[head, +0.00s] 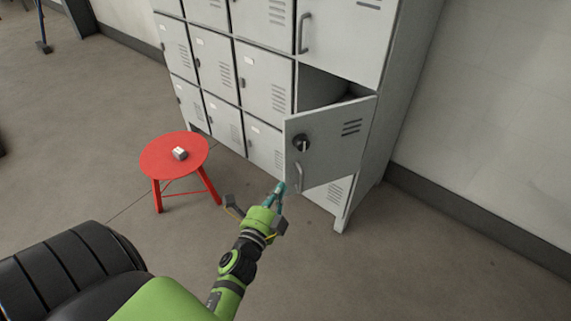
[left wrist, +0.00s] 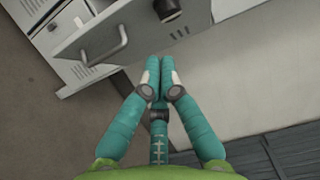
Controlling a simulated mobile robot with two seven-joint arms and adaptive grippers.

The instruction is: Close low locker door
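The low locker door (head: 335,135) is a light grey panel with vent slots, standing open and swung out from the locker, its hinge side at the right. It carries a round dark lock knob (head: 301,142) and a curved handle (head: 298,177) near its free edge. My left gripper (head: 280,187) is just in front of and below the handle, its teal fingers together with nothing seen between them. In the left wrist view, the fingertips (left wrist: 160,63) lie beside the door's edge, right of the handle (left wrist: 104,46); contact cannot be told. My right gripper is out of view.
Grey lockers (head: 265,75) with closed doors surround the open compartment (head: 322,88). A wall (head: 490,110) rises at the right. The floor (head: 400,270) there is clear.

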